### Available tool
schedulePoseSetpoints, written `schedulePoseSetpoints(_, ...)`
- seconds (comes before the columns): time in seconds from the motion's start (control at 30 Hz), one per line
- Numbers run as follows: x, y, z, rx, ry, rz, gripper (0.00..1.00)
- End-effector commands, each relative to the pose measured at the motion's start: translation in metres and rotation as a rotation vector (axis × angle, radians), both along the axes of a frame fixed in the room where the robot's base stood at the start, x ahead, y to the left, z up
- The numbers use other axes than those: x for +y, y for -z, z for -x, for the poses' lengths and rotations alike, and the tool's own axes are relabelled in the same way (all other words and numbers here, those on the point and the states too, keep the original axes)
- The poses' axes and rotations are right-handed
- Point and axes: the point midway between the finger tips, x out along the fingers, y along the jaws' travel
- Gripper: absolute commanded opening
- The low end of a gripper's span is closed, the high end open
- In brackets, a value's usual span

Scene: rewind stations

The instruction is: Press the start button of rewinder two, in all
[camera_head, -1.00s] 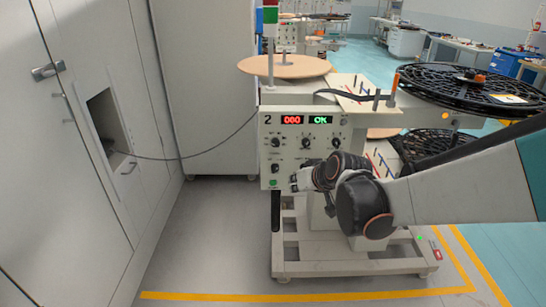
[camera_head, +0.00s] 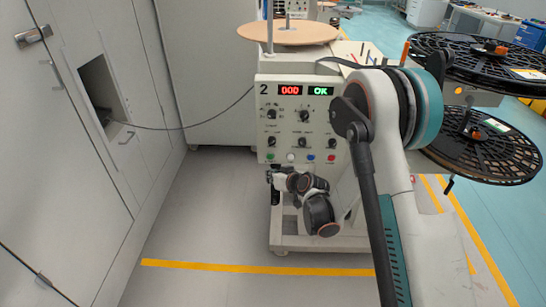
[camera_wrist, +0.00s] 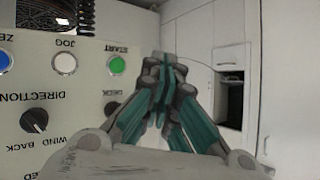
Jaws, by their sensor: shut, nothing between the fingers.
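Rewinder two (camera_head: 345,90) has a pale panel (camera_head: 287,122) marked 2, with a red "000" display (camera_head: 290,90) and a green "OK" display (camera_head: 320,91). The green start button (camera_head: 270,156) is at the panel's lower left. In the wrist view, which is upside down, the start button (camera_wrist: 117,65) shows under its START label. My gripper (camera_head: 272,176) is just below the panel's lower left corner in the head view. In the wrist view my gripper (camera_wrist: 163,60) is shut and empty, to the right of the button, and appears apart from it.
White, blue and red buttons (camera_head: 311,157) sit right of the green one, with knobs (camera_head: 304,116) above. Black reels (camera_head: 480,65) are at the right. Grey cabinets (camera_head: 80,130) stand left, with a cable (camera_head: 215,119) crossing to the machine. Floor between them is clear.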

Motion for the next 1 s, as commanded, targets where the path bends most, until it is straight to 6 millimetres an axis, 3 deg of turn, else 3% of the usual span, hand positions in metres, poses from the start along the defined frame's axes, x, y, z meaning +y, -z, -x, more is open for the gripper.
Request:
schedulePoseSetpoints(0.1, 0.006, 0.022, -0.001, -0.013, -0.007, -0.011, 0.00)
schedulePoseSetpoints(0.3, 0.011, 0.037, -0.001, -0.023, -0.015, -0.017, 0.00)
schedulePoseSetpoints(0.77, 0.011, 0.038, -0.004, -0.024, -0.016, -0.019, 0.00)
schedulePoseSetpoints(1.0, 0.010, 0.038, -0.026, -0.023, -0.015, -0.020, 0.00)
